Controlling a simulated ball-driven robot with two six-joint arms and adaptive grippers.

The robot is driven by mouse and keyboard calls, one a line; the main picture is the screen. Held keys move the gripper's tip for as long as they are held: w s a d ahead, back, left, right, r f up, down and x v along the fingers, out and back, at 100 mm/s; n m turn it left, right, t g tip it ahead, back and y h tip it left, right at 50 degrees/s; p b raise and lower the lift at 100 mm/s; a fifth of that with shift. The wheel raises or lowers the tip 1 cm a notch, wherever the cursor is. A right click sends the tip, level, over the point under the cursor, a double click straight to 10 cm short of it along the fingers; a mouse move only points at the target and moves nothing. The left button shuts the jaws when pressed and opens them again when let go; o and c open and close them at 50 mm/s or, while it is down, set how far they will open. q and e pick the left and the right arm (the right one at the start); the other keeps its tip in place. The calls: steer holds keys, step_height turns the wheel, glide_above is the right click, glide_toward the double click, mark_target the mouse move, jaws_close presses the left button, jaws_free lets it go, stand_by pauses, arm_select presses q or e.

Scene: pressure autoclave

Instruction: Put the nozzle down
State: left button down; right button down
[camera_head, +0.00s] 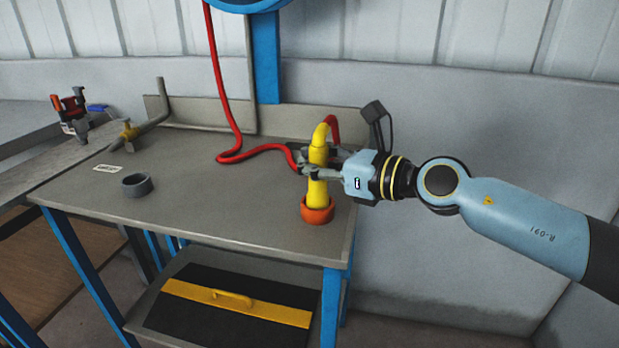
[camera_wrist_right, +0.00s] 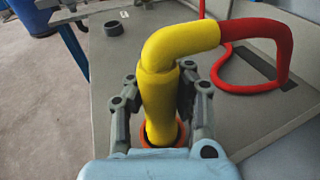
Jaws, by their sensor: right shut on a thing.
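The yellow nozzle (camera_head: 318,172) stands upright at the right end of the grey table, its curved top joined to a red hose (camera_head: 222,105). My right gripper (camera_head: 315,165) comes in from the right and is shut around the nozzle's body. In the right wrist view the nozzle (camera_wrist_right: 158,95) stands between the fingers of my right gripper (camera_wrist_right: 160,105). Its lower end is in or directly above an orange ring holder (camera_head: 318,211); which one I cannot tell. The holder (camera_wrist_right: 181,133) is partly hidden behind the nozzle in the right wrist view. My left gripper is not in view.
A grey ring (camera_head: 137,185) sits on the left part of the table (camera_head: 200,180). A bent grey pipe with a yellow valve (camera_head: 129,130) lies at the back left. The red hose lies across the back. The table's middle is clear.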

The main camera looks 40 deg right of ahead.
steer(key=shift+f, duration=0.1)
steer(key=shift+f, duration=0.15)
steer(key=c, duration=1.9)
jaws_free()
steer(key=o, duration=0.7)
steer(key=shift+c, duration=0.2)
